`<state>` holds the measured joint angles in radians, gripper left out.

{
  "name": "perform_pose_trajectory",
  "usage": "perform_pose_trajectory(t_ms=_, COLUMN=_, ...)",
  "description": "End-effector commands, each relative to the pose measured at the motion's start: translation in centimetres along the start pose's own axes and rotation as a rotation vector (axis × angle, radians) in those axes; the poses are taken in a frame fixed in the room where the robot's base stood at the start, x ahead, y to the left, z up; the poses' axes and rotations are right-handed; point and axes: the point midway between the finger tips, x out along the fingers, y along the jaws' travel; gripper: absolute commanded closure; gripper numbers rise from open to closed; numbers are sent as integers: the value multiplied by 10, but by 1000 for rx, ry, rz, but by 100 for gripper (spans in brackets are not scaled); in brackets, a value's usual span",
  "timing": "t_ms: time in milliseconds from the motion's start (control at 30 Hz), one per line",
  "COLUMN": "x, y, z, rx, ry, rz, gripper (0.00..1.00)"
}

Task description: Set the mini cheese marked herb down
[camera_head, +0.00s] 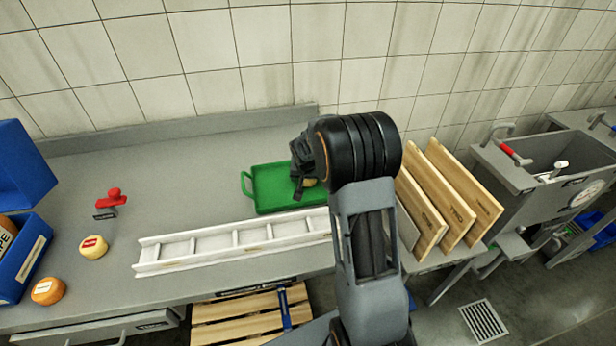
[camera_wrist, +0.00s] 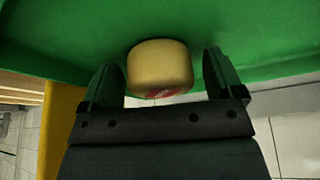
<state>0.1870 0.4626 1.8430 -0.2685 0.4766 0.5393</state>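A small pale-yellow cheese (camera_wrist: 160,64) with a red mark on its face sits against the green tray (camera_wrist: 270,62) in the wrist view. The mark's wording cannot be read. My gripper (camera_wrist: 163,82) has its two fingers apart, one on each side of the cheese, with a visible gap at the right finger and a very narrow one at the left. In the head view my gripper (camera_head: 300,178) is over the right part of the green tray (camera_head: 262,182). A bit of the cheese (camera_head: 309,183) shows beside it; the rest is hidden by my arm.
A white divided rack (camera_head: 232,245) lies in front of the tray. A yellow cheese (camera_head: 94,247), an orange cheese (camera_head: 48,291) and a red-handled tool (camera_head: 114,197) are at left, near blue bins (camera_head: 22,262). Wooden boards (camera_head: 440,205) stand at right. The counter's back left is clear.

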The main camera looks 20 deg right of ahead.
Motion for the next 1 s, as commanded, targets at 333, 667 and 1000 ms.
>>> perform_pose_trajectory(t_ms=333, x=-6, y=0, z=-2, rx=0, ry=0, rz=0, gripper=12)
perform_pose_trajectory(t_ms=667, x=-62, y=0, z=-2, rx=0, ry=5, rz=-2, gripper=12)
perform_pose_trajectory(t_ms=1000, x=-112, y=0, z=-1, rx=0, ry=2, rz=-1, gripper=12)
